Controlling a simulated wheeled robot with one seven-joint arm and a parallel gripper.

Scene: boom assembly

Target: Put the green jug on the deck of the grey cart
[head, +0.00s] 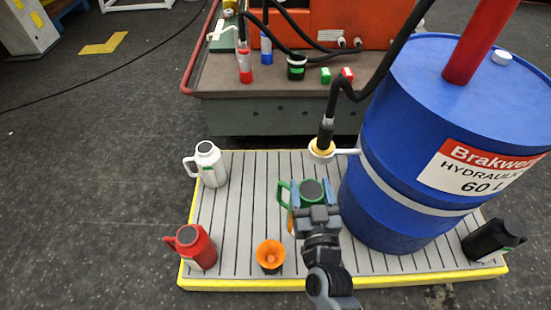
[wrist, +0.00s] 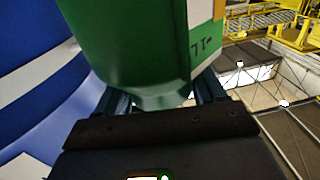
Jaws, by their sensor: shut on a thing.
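The green jug (head: 312,187), with a dark lid and a green handle on its left, is beside the blue drum in the head view. My gripper (head: 311,198) is shut on it, with a finger on each side. In the wrist view the jug (wrist: 135,45) fills the upper middle between the fingers (wrist: 160,98), with part of a white label showing. I cannot tell whether its base touches the slatted platform. The grey cart (head: 270,118) stands behind the platform. Its deck (head: 215,80) has a red rail at the left.
The yellow-edged platform (head: 232,215) holds a white jug (head: 208,165), red jug (head: 196,248), orange funnel (head: 270,255), black container (head: 490,240) and large blue drum (head: 395,130). A black hose hangs by the drum. Bottles, small boxes and an orange machine (head: 325,25) occupy the cart; its front left is bare.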

